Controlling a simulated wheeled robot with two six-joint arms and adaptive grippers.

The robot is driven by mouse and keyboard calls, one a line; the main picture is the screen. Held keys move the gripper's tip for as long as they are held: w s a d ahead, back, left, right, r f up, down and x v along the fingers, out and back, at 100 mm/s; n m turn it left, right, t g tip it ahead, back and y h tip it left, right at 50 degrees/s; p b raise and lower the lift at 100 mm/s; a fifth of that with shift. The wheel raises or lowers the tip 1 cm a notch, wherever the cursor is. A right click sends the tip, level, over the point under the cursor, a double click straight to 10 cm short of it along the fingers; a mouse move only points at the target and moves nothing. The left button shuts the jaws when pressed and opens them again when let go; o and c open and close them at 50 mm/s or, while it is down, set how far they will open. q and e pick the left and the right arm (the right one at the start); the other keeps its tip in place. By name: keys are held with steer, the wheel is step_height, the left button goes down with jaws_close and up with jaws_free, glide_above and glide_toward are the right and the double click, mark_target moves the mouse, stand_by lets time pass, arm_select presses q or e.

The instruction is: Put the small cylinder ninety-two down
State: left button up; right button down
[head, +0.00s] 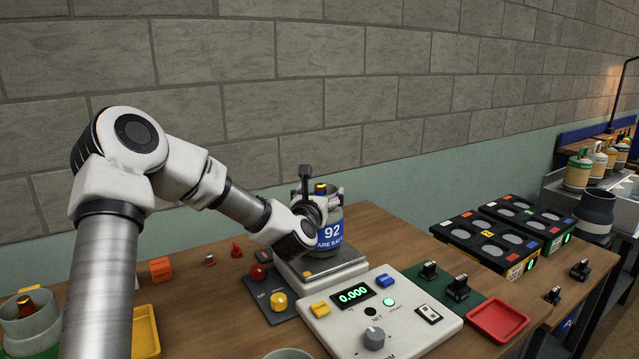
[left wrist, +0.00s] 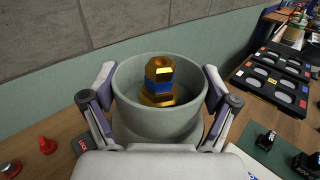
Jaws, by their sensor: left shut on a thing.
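The small cylinder ninety-two (head: 331,233) is grey with a blue band and a white "92", and it stands upright over the right part of the scale's plate (head: 318,271). I cannot tell whether its base touches the plate. My left gripper (head: 306,205) is shut on the cylinder. The left wrist view shows the gripper's fingers (left wrist: 158,76) on both sides of the round grey collar (left wrist: 135,118), with the brass valve (left wrist: 159,80) inside it. The scale's display (head: 353,295) reads 0.000. My right gripper is not in view.
A grey control panel (head: 430,340) stands in front of the plate. A red tray (head: 497,321) and black racks with round recesses (head: 470,240) lie to the right. Another grey cylinder (head: 30,325) and a yellow tray (head: 144,330) are at the left. Small red and orange pieces dot the table.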

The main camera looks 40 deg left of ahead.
arm_select(q)
steer(key=shift+f, duration=0.4)
steer(key=shift+r, duration=0.1)
steer(key=o, duration=1.6)
steer(key=shift+f, duration=0.25)
steer(key=shift+s+r, duration=0.1)
